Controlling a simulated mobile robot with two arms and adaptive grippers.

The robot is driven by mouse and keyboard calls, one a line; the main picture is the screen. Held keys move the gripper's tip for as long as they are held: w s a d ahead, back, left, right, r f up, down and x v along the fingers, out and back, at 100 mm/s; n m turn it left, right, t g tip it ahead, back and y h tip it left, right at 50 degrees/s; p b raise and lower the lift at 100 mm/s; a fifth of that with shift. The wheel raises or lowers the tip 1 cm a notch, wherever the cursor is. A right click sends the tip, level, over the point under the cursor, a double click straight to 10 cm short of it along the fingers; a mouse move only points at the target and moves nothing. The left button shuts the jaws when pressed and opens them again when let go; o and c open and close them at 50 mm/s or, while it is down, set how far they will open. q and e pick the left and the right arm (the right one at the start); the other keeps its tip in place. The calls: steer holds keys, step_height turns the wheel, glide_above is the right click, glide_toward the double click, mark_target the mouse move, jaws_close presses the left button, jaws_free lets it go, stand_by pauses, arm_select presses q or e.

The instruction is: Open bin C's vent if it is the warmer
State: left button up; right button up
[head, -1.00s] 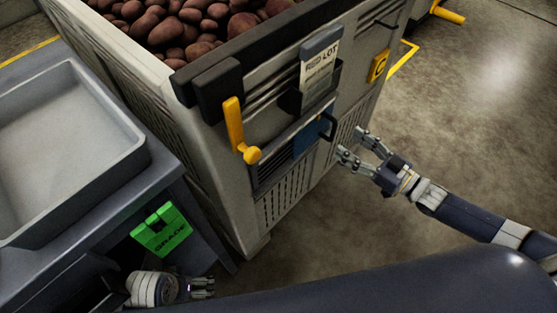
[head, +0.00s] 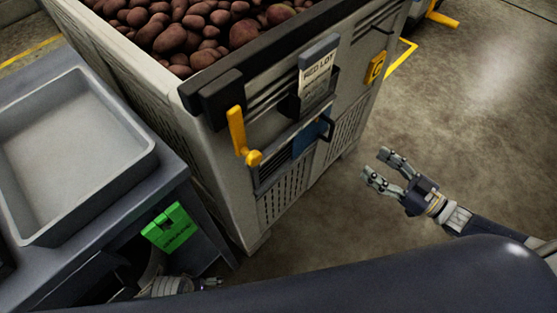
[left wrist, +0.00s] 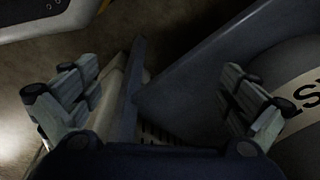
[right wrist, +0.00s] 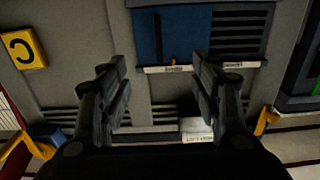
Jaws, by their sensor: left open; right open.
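Bin C (head: 262,208) is a pale slatted crate of red potatoes, with a yellow C plate (head: 376,67) on its front. Its vent has a blue slide plate (head: 305,139) with a dark handle (head: 327,127). The plate sits at the right, with dark slats (head: 270,170) uncovered at its left. The right wrist view shows the blue plate (right wrist: 172,35) beside bare slats (right wrist: 240,32); the small labels are unreadable. My right gripper (head: 375,164) is open and empty, apart from the handle. My left gripper (left wrist: 155,100) is open and empty, low beside the grey table.
A yellow lever (head: 240,138) and a RED LOT card (head: 317,72) are on the bin's front. A grey tray (head: 140,165) rests on the table at left, above a green tag (head: 168,228). The floor right of the bin is clear.

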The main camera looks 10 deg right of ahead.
arm_select(q)
steer(key=s+f, duration=0.2)
steer(key=f, duration=0.1)
steer(key=s+f+p, duration=0.1)
steer(key=shift+a+f, duration=0.1)
steer(key=shift+f, duration=0.3)
arm_select(e)
steer(key=v, duration=0.6)
steer(key=shift+s+d, duration=0.3)
